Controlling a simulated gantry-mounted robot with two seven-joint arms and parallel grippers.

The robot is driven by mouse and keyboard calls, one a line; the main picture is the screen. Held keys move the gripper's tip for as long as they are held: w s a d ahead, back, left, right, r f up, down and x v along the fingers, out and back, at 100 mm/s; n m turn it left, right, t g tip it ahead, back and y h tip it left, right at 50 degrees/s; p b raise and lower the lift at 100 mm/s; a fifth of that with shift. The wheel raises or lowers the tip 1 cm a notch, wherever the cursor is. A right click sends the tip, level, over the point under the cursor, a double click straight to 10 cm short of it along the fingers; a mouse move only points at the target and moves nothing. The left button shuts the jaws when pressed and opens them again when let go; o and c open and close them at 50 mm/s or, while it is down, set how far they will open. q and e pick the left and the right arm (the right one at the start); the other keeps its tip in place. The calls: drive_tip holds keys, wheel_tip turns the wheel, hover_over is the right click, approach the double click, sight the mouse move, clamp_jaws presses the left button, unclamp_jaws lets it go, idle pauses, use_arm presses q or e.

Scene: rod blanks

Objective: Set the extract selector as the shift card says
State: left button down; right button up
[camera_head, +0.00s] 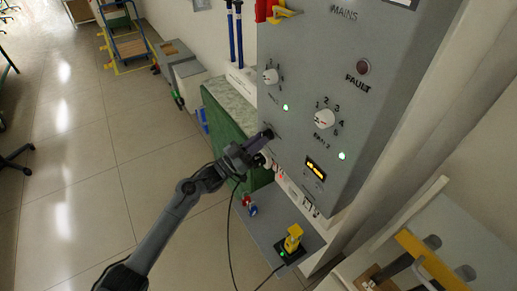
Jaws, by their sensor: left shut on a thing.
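A grey control panel (300,60) stands tilted in the view. It carries a white upper-left selector knob (270,76) and a numbered white knob (324,119), labelled as a fan, with a small red mark. My left gripper (264,136) reaches the panel's lower left edge and is shut on what seems to be a selector knob, mostly hidden by the jaws. The label and pointer there cannot be read. No readable shift card shows. My right gripper is not in view.
A FAULT lamp (363,67) is dark red; green lamps (342,156) and an amber display (316,168) glow. A red-and-yellow mains handle (278,11) is at the top. Below, a grey shelf (268,233) holds a yellow device (293,238). Open floor (90,190) lies left.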

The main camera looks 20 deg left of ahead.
use_arm(q)
drive_tip(key=shift+w+a+r+m+g+h+b, duration=0.1)
drive_tip(key=shift+m+g+h+b, duration=0.45)
drive_tip(key=shift+m+g+b, duration=1.5)
drive_tip(key=shift+w+a+r+m+g+h+b, duration=0.1)
drive_tip(key=shift+m+g+h+b, duration=0.45)
drive_tip(key=shift+m, duration=2.85)
drive_tip(key=shift+a+m+g+h+b, duration=0.1)
drive_tip(key=shift+m+g+h+b, duration=0.65)
drive_tip(key=shift+m+b, duration=1.65)
drive_tip(key=shift+m+p, duration=0.35)
drive_tip(key=shift+m, duration=0.2)
drive_tip(key=c, duration=1.1)
unclamp_jaws()
drive_tip(key=shift+a, duration=0.1)
drive_tip(key=v, duration=0.5)
drive_tip(key=p+v, duration=0.1)
drive_tip(key=v, duration=0.4)
drive_tip(key=shift+s+a+r, duration=0.15)
drive_tip(key=shift+s+a, duration=0.1)
drive_tip(key=shift+a, duration=0.05)
